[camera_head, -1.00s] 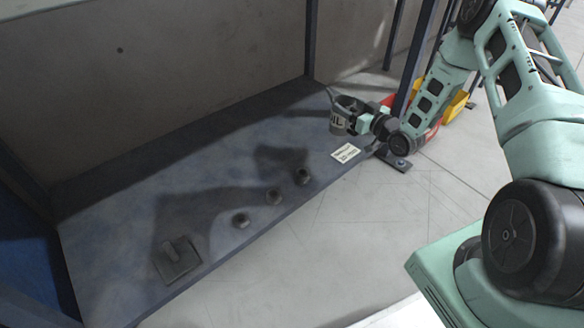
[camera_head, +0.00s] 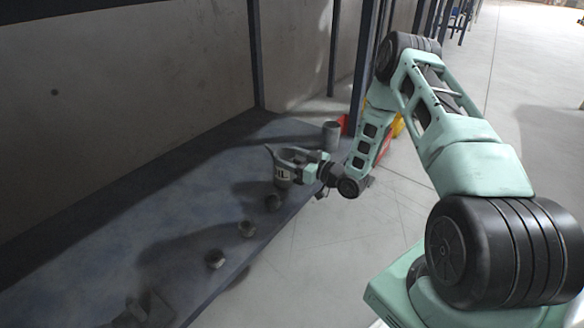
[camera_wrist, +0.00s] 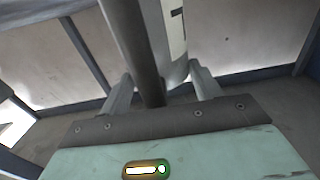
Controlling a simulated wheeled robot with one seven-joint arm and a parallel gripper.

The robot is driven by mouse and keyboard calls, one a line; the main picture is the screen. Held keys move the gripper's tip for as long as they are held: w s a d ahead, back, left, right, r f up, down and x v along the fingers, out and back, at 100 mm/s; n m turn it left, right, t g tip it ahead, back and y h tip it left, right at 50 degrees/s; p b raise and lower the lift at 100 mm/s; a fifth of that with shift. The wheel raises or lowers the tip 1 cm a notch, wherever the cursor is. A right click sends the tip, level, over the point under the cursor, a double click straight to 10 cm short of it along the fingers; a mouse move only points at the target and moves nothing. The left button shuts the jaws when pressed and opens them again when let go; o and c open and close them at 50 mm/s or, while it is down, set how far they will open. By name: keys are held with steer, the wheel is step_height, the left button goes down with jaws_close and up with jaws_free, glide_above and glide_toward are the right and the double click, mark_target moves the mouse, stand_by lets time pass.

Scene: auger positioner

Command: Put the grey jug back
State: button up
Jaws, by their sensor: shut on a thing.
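The grey jug (camera_head: 283,178), with dark lettering on its side and a spout pointing up and left, is held over the right part of the dark blue shelf (camera_head: 150,215). My gripper (camera_head: 301,163) is shut on it from the right. In the wrist view the jug's dark handle (camera_wrist: 136,45) runs between the two fingers (camera_wrist: 160,92), with the pale lettered body (camera_wrist: 174,40) behind it. I cannot tell whether the jug's base touches the shelf.
Several small dark round pieces, one a knob (camera_head: 215,259), line the shelf's front edge. A grey cylinder (camera_head: 331,135) stands at the far end, near a blue post (camera_head: 363,70) and red and yellow bins (camera_head: 386,145). A wall backs the shelf. Open floor (camera_head: 330,250) lies in front.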

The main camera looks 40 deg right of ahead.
steer(key=shift+f, duration=0.5)
steer(key=shift+f, duration=0.15)
steer(key=o, duration=1.6)
steer(key=shift+o, duration=0.2)
steer(key=shift+r, duration=0.2)
steer(key=p+v, duration=0.5)
steer(key=v, duration=0.7)
steer(key=shift+p, duration=0.35)
steer(key=shift+w, duration=0.1)
